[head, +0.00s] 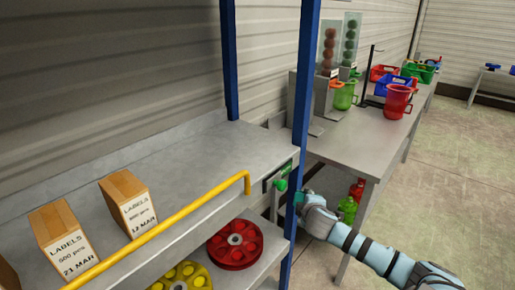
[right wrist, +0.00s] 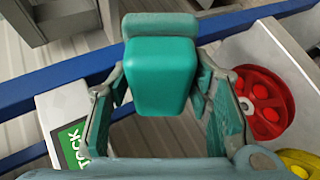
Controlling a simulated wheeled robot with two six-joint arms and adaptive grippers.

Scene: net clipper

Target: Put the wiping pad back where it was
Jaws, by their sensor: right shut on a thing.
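My right gripper (right wrist: 158,90) is shut on a teal block, which I take to be the wiping pad (right wrist: 158,72). The block fills the space between the two fingers in the right wrist view. In the head view my right gripper (head: 304,201) is beside the blue post at the right end of the shelf rack; a little teal shows at its tip. A green piece (head: 281,182) is at the rack end, just left of that post. My left gripper is not in view.
The grey shelf (head: 190,150) holds two label boxes (head: 127,202) behind a yellow rail (head: 170,223). Red (head: 235,245) and yellow (head: 183,277) reels lie below. Blue posts (head: 302,100) stand close to my right gripper. A grey table (head: 355,143) with containers stands behind; floor is clear at right.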

